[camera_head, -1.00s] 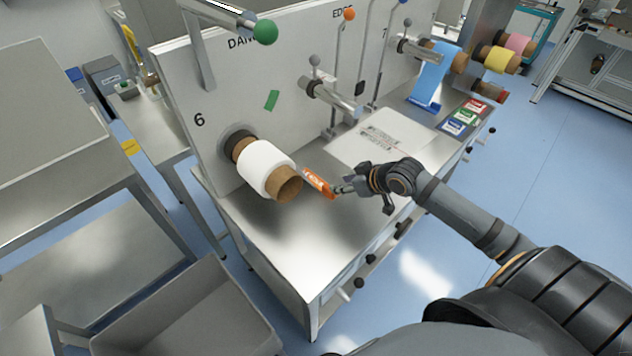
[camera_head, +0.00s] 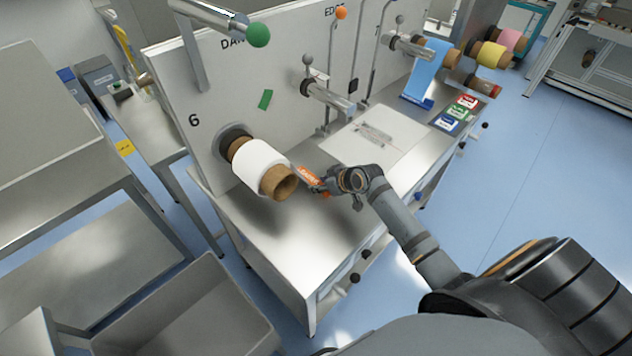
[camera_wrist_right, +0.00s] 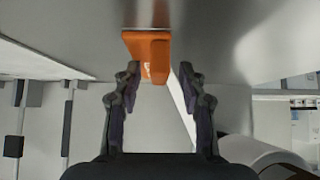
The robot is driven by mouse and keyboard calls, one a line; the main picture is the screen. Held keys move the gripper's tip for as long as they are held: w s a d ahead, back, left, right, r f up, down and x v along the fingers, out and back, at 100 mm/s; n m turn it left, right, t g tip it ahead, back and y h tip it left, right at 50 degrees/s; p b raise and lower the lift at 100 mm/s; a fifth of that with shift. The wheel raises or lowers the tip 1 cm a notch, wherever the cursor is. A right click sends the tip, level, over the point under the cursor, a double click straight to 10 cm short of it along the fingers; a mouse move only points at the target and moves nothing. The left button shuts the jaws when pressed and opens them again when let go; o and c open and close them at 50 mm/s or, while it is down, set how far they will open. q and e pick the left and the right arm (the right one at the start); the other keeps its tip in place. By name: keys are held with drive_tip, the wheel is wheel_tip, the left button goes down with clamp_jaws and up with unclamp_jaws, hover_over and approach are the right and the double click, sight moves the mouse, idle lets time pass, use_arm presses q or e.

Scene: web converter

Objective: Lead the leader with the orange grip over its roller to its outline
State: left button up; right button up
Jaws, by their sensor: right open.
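The orange grip (camera_head: 308,177) of the leader is just right of the white roll (camera_head: 258,164) on its brown core. It also shows in the right wrist view (camera_wrist_right: 150,55), ahead of and between the fingertips. A white strip (camera_wrist_right: 183,103) runs beside it there. My right gripper (camera_head: 322,190) is at the orange grip; in the right wrist view its fingers (camera_wrist_right: 155,85) are apart, one on each side, with gaps visible. Metal rollers stick out of the upright panel, one (camera_head: 328,96) above the bench. My left gripper is not in view.
The metal bench top (camera_head: 290,235) is clear in front of the roll. A printed white sheet (camera_head: 375,135), a blue strip (camera_head: 428,72), and red, green and blue cards (camera_head: 457,112) lie farther right. A green-knobbed bar (camera_head: 215,18) juts out above. A grey bin (camera_head: 190,315) stands at lower left.

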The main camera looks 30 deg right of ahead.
drive_tip(key=shift+s+d, duration=0.1)
drive_tip(key=shift+s, duration=0.05)
drive_tip(key=shift+c, duration=0.4)
drive_tip(key=shift+c, duration=1.2)
clamp_jaws()
drive_tip(key=shift+r, duration=0.1)
